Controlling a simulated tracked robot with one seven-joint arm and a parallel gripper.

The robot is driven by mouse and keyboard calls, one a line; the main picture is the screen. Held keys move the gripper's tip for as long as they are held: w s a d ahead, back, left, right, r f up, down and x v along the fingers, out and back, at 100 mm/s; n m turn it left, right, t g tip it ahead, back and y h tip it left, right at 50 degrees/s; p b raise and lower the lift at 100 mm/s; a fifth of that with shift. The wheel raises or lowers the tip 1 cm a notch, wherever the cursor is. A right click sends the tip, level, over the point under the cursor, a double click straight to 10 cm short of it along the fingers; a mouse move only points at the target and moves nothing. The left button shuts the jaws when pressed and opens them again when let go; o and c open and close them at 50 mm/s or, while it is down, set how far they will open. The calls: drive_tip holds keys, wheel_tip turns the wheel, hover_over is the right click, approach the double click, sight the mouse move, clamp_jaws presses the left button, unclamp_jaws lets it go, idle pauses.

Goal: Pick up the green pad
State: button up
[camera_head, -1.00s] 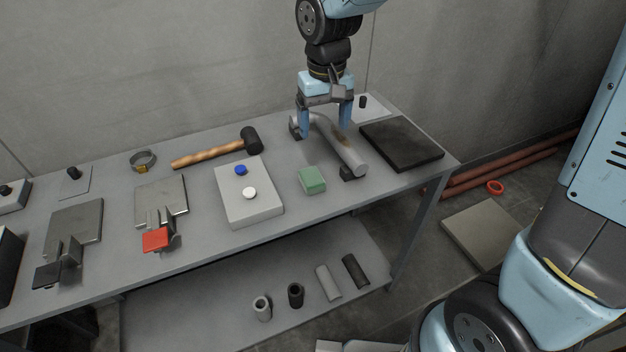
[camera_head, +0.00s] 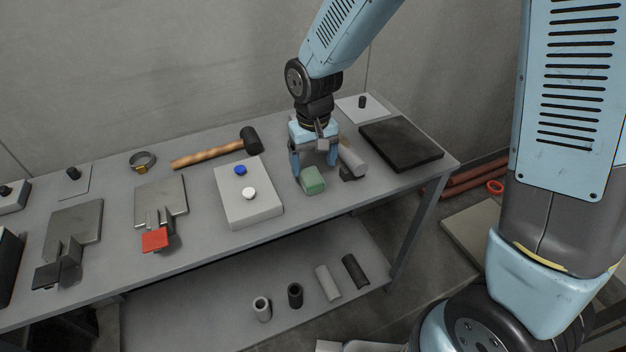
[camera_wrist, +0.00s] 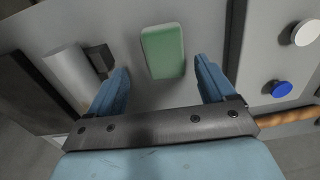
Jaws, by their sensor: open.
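The green pad (camera_head: 312,181) is a small block lying on the grey table, just right of the white box with buttons. It also shows in the wrist view (camera_wrist: 163,52), ahead of and between the fingertips. My gripper (camera_head: 314,166) points down just behind the pad, low over the table, with its fingers spread. In the wrist view my gripper (camera_wrist: 163,72) has one blue finger on each side of the pad's near end. A gap shows on both sides, and nothing is held.
The white box (camera_head: 249,205) with blue and white buttons stands at the left. A dark plate (camera_head: 401,144) lies farther right, and a hammer (camera_head: 217,152) behind the box.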

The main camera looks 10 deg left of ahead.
sight(311, 176)
drive_tip(key=shift+s+a+f, duration=0.1)
drive_tip(key=shift+a+f, duration=0.05)
drive_tip(key=shift+f, duration=1)
drive_tip(key=shift+s+a+f, duration=0.1)
drive_tip(key=shift+f, duration=1.05)
drive_tip(key=c, duration=1)
drive_tip(key=shift+c, duration=0.2)
drive_tip(key=shift+r, duration=0.1)
